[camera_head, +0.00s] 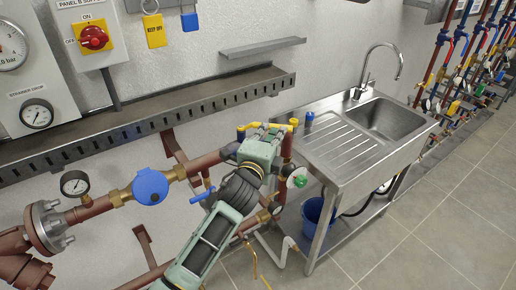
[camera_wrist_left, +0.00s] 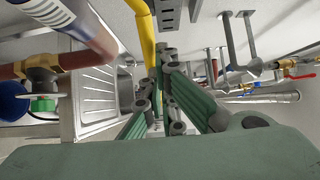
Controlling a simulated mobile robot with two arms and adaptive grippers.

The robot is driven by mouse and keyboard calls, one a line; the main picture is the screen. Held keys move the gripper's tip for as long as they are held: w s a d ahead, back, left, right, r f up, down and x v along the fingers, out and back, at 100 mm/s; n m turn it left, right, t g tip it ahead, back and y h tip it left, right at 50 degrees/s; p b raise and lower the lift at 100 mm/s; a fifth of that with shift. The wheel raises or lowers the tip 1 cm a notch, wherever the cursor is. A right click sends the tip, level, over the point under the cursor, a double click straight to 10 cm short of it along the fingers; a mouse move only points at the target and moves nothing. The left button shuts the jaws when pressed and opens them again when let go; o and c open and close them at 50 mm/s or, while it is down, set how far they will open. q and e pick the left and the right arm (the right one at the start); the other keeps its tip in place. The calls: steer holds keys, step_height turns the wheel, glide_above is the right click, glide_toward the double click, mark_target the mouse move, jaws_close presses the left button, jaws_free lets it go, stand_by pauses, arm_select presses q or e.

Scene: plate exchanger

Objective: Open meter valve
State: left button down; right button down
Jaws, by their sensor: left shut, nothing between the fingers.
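A round blue water meter (camera_head: 150,187) sits in the dark red pipe run at the left of the head view. To its right my left gripper (camera_head: 265,133) is over the pipe, shut and empty. Yellow handle parts (camera_head: 242,133) show just beside its fingers. In the left wrist view a yellow bar (camera_wrist_left: 148,38) comes down close to the fingertips of this gripper (camera_wrist_left: 165,60); I cannot tell whether they touch. A blue lever (camera_head: 203,195) lies left of my arm. The valve body near the gripper is mostly hidden by it. My right gripper is not in view.
A steel sink (camera_head: 335,140) with a blue bucket (camera_head: 318,215) below stands right of the gripper. A slotted grey tray (camera_head: 140,127) runs along the wall above the pipes. A valve with a green centre (camera_head: 299,181) is close by. The tiled floor at right is clear.

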mark_target(277, 124)
arm_select(q)
steer(key=b+x, duration=0.1)
steer(key=x, duration=0.3)
steer(key=shift+w+d+f, duration=0.15)
steer(key=shift+w, duration=0.15)
steer(key=w+b, duration=0.1)
steer(key=w, duration=0.2)
steer(key=shift+w+b, duration=0.15)
steer(key=shift+b, duration=0.2)
steer(key=shift+w, duration=0.1)
steer(key=shift+f, duration=0.1)
